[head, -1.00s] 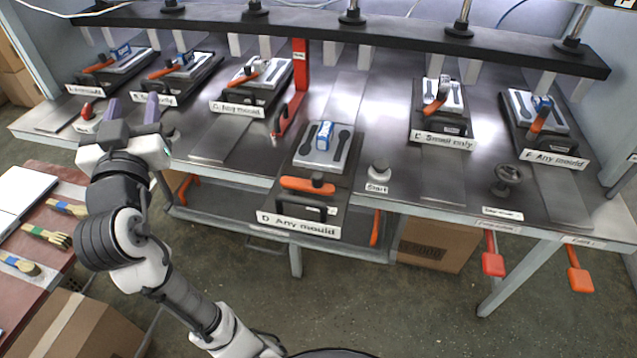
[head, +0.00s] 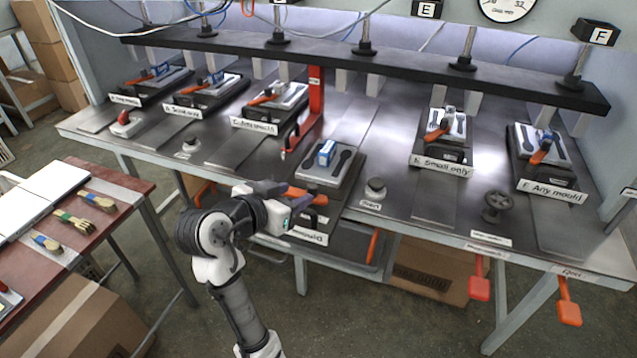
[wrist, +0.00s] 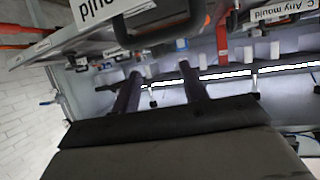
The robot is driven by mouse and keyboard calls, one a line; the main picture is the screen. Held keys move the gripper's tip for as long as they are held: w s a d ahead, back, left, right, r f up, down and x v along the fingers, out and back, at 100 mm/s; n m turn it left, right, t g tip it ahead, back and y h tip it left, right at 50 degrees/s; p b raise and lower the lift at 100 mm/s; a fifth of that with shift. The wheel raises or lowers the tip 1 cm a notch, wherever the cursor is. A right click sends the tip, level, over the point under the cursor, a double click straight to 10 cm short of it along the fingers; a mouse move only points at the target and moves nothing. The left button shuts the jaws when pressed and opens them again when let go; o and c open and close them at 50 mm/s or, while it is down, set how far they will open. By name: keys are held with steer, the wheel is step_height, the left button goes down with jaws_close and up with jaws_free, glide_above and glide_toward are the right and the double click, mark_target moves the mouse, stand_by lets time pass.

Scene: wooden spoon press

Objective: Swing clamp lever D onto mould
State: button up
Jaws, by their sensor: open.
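Mould D (head: 315,172), a grey slab with two dark spoon-shaped hollows, lies on the black carriage of station D, pulled out to the table's front edge. A blue-and-white block (head: 326,151) sits on it. Orange clamp lever D (head: 308,193) lies crosswise in front of the mould, clear of its top. My gripper (head: 303,199) is open and empty beside the lever's left end; it partly hides the lever and the "D Any mould" label. In the wrist view the gripper fingers (wrist: 160,72) are apart with nothing between them. Contact with the lever cannot be told.
A black carriage handle (wrist: 155,25) is close above the fingers in the wrist view. A red post (head: 315,105) stands behind-left of station D. The start button (head: 375,190) is to its right. Moulds E (head: 447,125) and F (head: 540,148) stand further right. A black beam (head: 400,68) spans the back.

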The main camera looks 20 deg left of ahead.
mark_target(310, 188)
steer(key=p+x, duration=0.1)
steer(key=x, duration=0.8)
steer(key=shift+w+d+f+p, duration=0.1)
steer(key=shift+w+d+p, duration=0.05)
steer(key=shift+w+p, duration=0.2)
steer(key=shift+c, duration=0.3)
jaws_close()
